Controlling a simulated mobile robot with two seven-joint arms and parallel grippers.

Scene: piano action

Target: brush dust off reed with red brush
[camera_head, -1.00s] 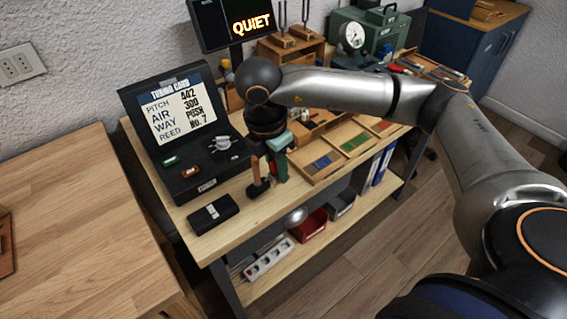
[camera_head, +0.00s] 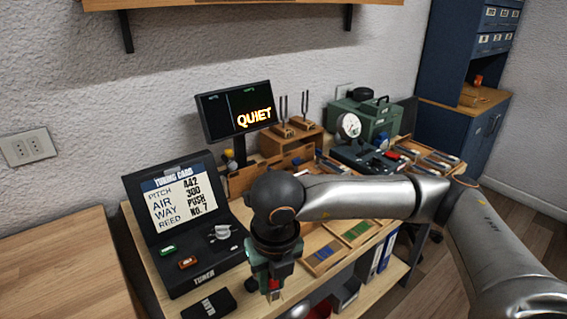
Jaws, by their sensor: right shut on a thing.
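My right gripper (camera_head: 275,288) points down over the front of the bench. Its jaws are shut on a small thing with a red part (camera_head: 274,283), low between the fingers. The thing is mostly hidden by the gripper, so I cannot tell whether it is the red brush. I cannot pick out the reed or any dust on it at this size. My left gripper is not in view.
The tuner box (camera_head: 185,225) with its card stands left of the gripper, a black case (camera_head: 209,305) before it. A wooden tray (camera_head: 326,256) with coloured strips lies to the right. A gauge device (camera_head: 368,158), green machine (camera_head: 366,120) and "QUIET" screen (camera_head: 236,110) stand behind.

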